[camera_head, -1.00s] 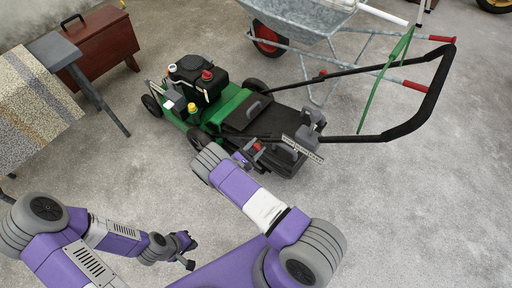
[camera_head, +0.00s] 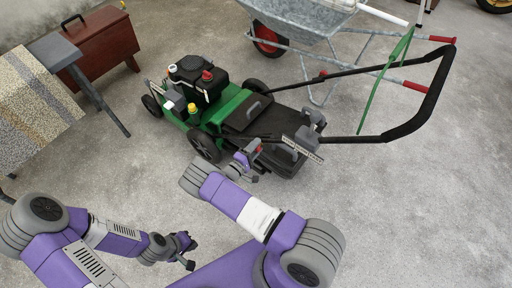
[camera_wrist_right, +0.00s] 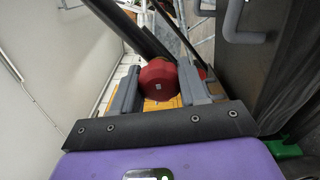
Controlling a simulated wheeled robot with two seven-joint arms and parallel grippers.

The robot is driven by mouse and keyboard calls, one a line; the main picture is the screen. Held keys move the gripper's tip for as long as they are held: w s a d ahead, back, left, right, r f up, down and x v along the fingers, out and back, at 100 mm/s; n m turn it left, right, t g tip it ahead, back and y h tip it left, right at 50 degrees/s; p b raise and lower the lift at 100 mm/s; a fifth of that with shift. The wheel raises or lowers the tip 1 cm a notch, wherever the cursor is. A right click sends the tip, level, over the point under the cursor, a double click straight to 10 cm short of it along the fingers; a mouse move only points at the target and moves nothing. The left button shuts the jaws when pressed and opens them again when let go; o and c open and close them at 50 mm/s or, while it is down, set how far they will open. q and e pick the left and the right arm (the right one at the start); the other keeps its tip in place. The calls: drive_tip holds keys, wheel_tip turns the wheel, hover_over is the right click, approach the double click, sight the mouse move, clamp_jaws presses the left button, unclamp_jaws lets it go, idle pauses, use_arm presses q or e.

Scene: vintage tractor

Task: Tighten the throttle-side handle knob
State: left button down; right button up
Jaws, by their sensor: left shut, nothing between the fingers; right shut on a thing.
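The green and black lawn mower (camera_head: 235,112) stands on the floor with its black handle (camera_head: 430,95) reaching right. A red knob (camera_head: 258,149) sits at the near side of the handle's lower end; in the right wrist view the red knob (camera_wrist_right: 158,78) is large, between the two grey fingers. My right gripper (camera_head: 252,164) is shut on this knob, which partly hides the black bar behind it. Another red knob (camera_head: 323,73) shows on the far handle bar. My left gripper (camera_head: 191,254) is shut and empty, low over the floor, away from the mower.
A grey wheelbarrow (camera_head: 300,18) with red grips stands behind the mower. A red-brown toolbox (camera_head: 105,48) and a bench with a speckled top (camera_head: 35,110) are at the left. The floor (camera_head: 420,220) at the front right is clear.

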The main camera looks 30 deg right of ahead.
drive_tip(key=shift+a+f+m, duration=0.1)
drive_tip(key=shift+a+m, duration=0.1)
drive_tip(key=shift+m, duration=0.8)
drive_tip(key=o, duration=1)
drive_tip(key=shift+o, duration=0.3)
drive_tip(key=p+v, duration=0.1)
drive_tip(key=v, duration=0.6)
drive_tip(key=shift+a+p, duration=0.2)
drive_tip(key=shift+p, duration=0.2)
